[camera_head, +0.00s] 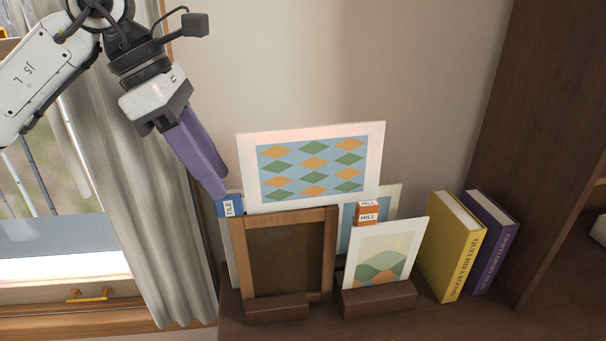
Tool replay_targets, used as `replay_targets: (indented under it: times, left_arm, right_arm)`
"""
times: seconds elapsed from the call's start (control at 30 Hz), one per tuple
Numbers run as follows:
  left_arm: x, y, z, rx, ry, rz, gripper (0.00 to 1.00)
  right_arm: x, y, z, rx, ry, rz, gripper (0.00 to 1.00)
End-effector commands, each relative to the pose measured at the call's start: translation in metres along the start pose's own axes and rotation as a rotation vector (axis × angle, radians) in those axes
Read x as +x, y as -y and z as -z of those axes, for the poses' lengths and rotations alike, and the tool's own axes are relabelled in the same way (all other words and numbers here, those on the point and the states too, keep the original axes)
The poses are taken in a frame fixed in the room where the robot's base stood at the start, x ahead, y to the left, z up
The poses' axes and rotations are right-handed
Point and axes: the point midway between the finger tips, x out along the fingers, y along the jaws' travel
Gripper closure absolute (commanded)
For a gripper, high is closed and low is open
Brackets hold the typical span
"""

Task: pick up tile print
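The tile print (311,141), a white-bordered sheet with green and orange diamonds on pale blue, stands nearly upright and slightly tilted. A blue tab marked TILE (230,207) shows at the frame's upper left. My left gripper (218,188) comes down from the upper left, with purple fingers pointing at the tab. The fingertips look just above or against the tab, left of the print's edge and apart from it. The fingers overlap, so their gap is hidden. My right gripper is not in view.
A hill print (381,255) with an orange HILL tab (367,215) stands to the right, with another sheet behind. Brown holders (378,299) are in front. Yellow (451,247) and purple (491,240) books lean at the right, beside a dark wooden panel (535,140). A curtain (150,220) hangs at left.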

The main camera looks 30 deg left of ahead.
Motion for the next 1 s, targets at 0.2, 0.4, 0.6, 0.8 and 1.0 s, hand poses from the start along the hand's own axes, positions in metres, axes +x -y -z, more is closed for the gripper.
replay_targets:
  times: [0.2, 0.4, 0.6, 0.8, 1.0]
  left_arm:
    - [0.033, -0.004, 0.003, -0.001, -0.002, 0.001, 0.66]
    - [0.047, -0.004, 0.002, 0.000, 0.000, 0.001, 0.66]
    - [0.047, -0.004, 0.002, 0.000, 0.001, 0.000, 0.67]
    - [0.047, -0.004, 0.002, -0.001, 0.001, 0.000, 1.00]
    - [0.046, -0.004, 0.002, 0.000, 0.001, 0.000, 1.00]
  right_arm:
    - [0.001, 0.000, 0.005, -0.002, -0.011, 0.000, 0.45]
    - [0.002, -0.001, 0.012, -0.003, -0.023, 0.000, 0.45]
    - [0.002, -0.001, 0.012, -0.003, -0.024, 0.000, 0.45]
    - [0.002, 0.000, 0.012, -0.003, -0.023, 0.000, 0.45]
    - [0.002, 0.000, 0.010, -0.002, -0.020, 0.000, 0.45]
